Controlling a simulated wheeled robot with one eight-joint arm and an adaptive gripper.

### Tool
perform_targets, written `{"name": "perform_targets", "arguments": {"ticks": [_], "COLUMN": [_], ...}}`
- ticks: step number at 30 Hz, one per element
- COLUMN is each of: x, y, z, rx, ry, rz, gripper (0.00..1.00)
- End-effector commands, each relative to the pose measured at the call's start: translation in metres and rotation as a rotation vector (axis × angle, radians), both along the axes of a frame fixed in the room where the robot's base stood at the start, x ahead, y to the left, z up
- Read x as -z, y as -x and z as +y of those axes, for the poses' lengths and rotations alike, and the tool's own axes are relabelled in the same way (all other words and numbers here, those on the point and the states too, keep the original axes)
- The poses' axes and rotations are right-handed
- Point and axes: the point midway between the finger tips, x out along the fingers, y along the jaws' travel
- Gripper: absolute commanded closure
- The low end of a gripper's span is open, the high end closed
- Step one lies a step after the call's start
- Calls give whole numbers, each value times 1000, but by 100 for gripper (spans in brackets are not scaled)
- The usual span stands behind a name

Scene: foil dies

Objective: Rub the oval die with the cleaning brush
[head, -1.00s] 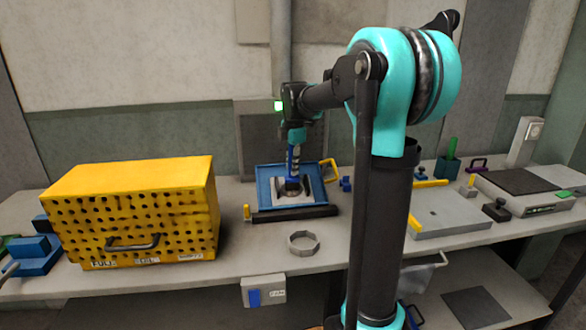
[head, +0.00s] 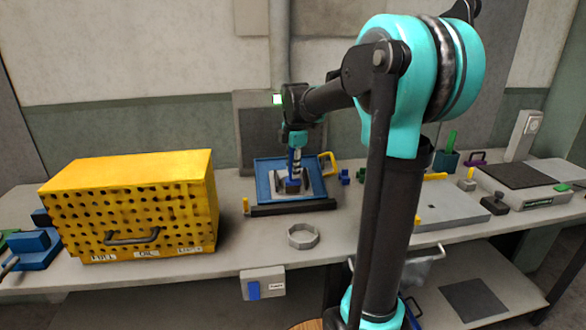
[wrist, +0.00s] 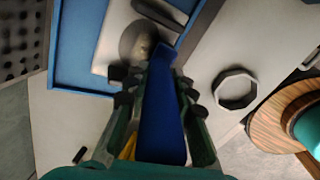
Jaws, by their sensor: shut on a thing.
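My gripper (wrist: 160,100) is shut on the blue handle of the cleaning brush (wrist: 161,115). In the head view the brush (head: 292,184) points down into a blue tray (head: 263,182). The tray holds a pale plate (wrist: 112,40). A rounded grey-brown piece, seemingly the oval die (wrist: 130,38), lies on the plate right beside the brush's far end. The brush head hides part of it, and I cannot tell whether they touch. In the head view the die is mostly hidden behind the brush.
A yellow perforated box (head: 130,205) stands left of the tray. A black bar (head: 293,209) lies along the tray's front. A grey ring (head: 303,236) lies on the bench in front. A yellow handle (head: 328,163) and small blue parts (head: 346,176) are right of the tray.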

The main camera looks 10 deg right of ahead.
Motion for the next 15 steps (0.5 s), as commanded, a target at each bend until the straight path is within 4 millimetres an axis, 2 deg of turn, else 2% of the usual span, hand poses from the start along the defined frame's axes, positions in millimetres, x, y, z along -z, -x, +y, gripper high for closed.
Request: {"name": "perform_targets", "arguments": {"ticks": [15], "x": [-41], "y": [23], "z": [0], "rx": [0], "ry": [0], "rz": [0], "gripper": [100]}}
